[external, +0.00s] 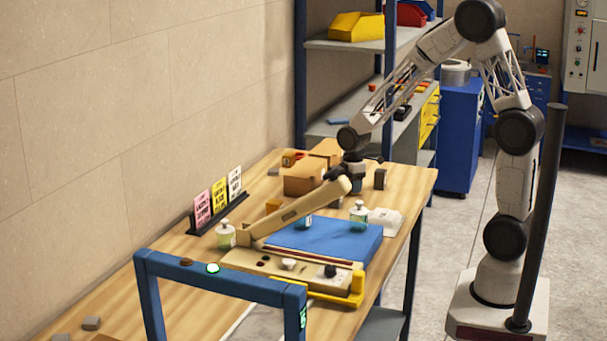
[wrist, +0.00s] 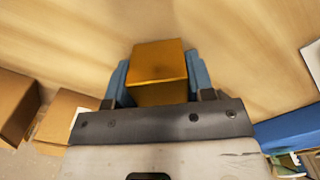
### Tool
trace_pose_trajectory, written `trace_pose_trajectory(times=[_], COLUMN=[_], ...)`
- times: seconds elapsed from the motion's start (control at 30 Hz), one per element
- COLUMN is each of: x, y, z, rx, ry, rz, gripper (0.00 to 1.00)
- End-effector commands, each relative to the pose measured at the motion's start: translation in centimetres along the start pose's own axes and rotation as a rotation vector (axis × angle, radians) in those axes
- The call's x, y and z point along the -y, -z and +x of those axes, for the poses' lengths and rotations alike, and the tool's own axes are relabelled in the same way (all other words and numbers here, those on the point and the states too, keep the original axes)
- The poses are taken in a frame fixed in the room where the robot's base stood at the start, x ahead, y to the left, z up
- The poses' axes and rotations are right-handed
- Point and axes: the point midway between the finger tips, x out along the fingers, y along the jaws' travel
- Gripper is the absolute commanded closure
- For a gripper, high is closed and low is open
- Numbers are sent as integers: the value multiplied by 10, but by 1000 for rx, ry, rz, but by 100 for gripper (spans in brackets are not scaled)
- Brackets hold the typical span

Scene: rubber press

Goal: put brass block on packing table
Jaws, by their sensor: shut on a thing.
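The brass block (wrist: 160,72), a golden box shape, sits between the blue fingers of my gripper (wrist: 160,85) in the wrist view. The gripper is shut on it. In the external view my gripper (external: 354,177) points down over the far part of the wooden packing table (external: 412,181). The table's wood grain (wrist: 80,35) fills the background of the wrist view. I cannot tell whether the block touches the table.
The sealer (external: 285,266) has its long lever raised close to my gripper. A blue pad (external: 335,240) lies behind it. Cardboard boxes (external: 303,178) stand left of my gripper, and a dark block (external: 380,179) stands right. Bottles and sign cards (external: 219,197) occupy the table too.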

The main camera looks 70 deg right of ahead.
Motion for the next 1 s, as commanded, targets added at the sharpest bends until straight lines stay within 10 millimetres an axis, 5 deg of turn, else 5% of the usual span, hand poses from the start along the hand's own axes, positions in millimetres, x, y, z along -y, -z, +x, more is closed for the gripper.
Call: trace_pose_trajectory(times=[0.27, 0.3, 0.47, 1.0], x=[0, 0, 0, 0], y=[0, 0, 0, 0], z=[2, 3, 3, -8], rx=[0, 0, 0, -1], ry=[0, 1, 0, -2], rz=[0, 0, 0, 0], gripper=[90, 50, 26, 26])
